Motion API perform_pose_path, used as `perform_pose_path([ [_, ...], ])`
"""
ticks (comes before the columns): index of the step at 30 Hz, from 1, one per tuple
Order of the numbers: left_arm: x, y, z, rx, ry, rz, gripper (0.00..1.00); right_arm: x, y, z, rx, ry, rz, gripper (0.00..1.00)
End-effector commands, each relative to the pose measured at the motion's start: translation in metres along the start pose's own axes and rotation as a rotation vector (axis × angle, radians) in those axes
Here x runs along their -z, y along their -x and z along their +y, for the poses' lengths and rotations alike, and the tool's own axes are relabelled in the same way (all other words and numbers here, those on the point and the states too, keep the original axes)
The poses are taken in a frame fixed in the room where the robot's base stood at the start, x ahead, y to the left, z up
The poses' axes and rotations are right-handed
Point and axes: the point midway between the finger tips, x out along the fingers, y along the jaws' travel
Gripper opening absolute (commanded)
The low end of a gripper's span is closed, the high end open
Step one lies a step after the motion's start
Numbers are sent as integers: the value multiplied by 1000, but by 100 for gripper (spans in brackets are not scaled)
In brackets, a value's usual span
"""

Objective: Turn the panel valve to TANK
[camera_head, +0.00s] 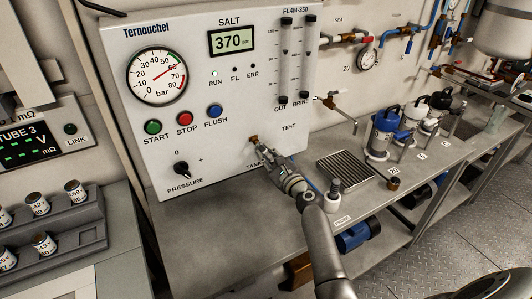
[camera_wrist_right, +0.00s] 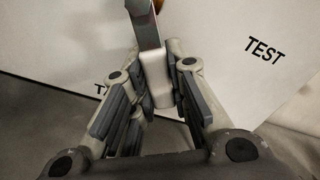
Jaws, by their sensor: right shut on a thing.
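The panel valve (camera_head: 254,140) sits low on the white Ternouchel panel, between the TANK label (camera_head: 253,164) and the TEST label (camera_head: 289,126). Its metal lever (camera_wrist_right: 148,30) shows in the right wrist view, with a pale sleeve (camera_wrist_right: 155,78) at its end. My right gripper (camera_head: 263,150) is at the valve. In the wrist view its fingers (camera_wrist_right: 158,95) are shut around the sleeve. The lever runs from its pivot down toward my gripper, between the two labels. TANK is partly hidden by a finger in the wrist view. My left gripper is out of view.
A pressure knob (camera_head: 181,169) and START, STOP and FLUSH buttons (camera_head: 185,119) are on the panel's left. A small dark-topped bottle (camera_head: 334,189) stands close right of my right arm. A grate (camera_head: 345,170) and blue-bodied device (camera_head: 382,130) are farther right on the bench.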

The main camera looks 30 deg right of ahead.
Motion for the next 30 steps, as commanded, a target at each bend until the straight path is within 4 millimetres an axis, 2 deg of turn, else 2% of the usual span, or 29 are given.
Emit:
perform_pose_path([
  [15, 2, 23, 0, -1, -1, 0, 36, -8, 0, 27, -5, -454, 1, 0],
  [30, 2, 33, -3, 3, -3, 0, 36, -12, 0, 38, -5, -653, 1, 0],
])
